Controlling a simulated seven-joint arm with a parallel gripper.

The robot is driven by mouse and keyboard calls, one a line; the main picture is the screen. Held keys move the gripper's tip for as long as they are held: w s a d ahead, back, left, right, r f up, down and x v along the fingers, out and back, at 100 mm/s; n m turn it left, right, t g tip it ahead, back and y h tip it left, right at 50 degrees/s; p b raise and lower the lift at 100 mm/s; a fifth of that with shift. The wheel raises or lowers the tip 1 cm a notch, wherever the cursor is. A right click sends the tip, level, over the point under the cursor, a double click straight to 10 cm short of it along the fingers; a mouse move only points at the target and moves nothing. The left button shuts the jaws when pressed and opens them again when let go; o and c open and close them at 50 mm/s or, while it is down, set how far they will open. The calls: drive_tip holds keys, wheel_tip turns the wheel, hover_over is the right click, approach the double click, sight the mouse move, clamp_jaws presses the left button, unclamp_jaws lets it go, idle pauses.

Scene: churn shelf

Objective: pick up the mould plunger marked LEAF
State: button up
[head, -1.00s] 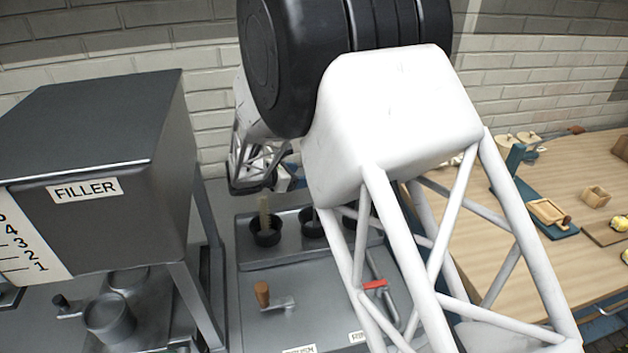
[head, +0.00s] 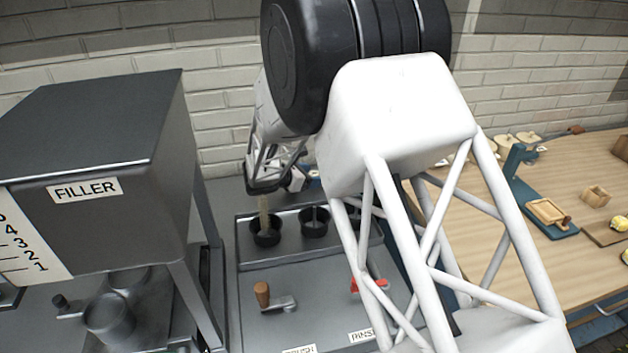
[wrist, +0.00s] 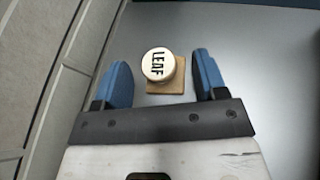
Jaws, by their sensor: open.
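The mould plunger marked LEAF (wrist: 158,65) shows in the wrist view as a round cream knob with black lettering above a square tan wooden base. It stands on a grey surface. My gripper (wrist: 162,82) is open, with one blue finger to the left of the plunger and one to the right. The plunger is slightly ahead of the middle of the gap, and the fingers appear apart from it. In the head view the plunger is not visible, and my arm covers much of the middle.
A dark filler machine (head: 100,150) stands at the left. Black cups (head: 314,222) sit on a raised grey ledge behind a brown-handled lever (head: 262,294). A wooden table (head: 480,225) with small items is at the right. A light wall (wrist: 45,65) runs along the left in the wrist view.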

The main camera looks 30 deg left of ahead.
drive_tip(key=shift+c, duration=0.4)
drive_tip(key=c, duration=0.9)
drive_tip(key=shift+r, duration=0.15)
wheel_tip(320, 180, up, 10)
drive_tip(key=shift+f, duration=0.15)
